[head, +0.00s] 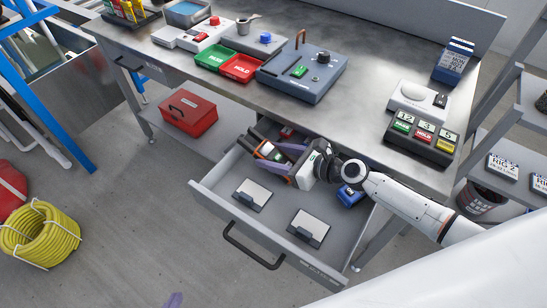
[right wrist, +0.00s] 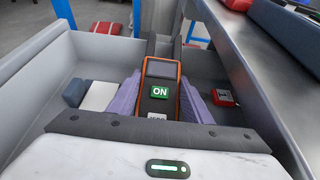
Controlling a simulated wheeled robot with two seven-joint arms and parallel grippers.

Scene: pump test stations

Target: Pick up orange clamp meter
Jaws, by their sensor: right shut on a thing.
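The orange clamp meter (head: 265,149) is dark with orange edges and sits between the purple fingers of my right gripper (head: 283,161), over the back of the open drawer (head: 228,223). In the right wrist view the meter (right wrist: 160,69) stands between both fingers of the right gripper (right wrist: 160,98), its screen and a green ON label facing the camera. The right gripper is shut on it. Whether the meter touches the drawer floor is unclear. Only a purple tip of my left gripper (head: 173,300) shows at the bottom edge, so its opening is hidden.
The drawer also holds two white-and-grey items (head: 252,195) and a blue item (head: 349,196). A small red item (right wrist: 223,97) lies beside the meter. The workbench (head: 360,115) overhangs the drawer's back. A red toolbox (head: 188,113) sits on the lower shelf.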

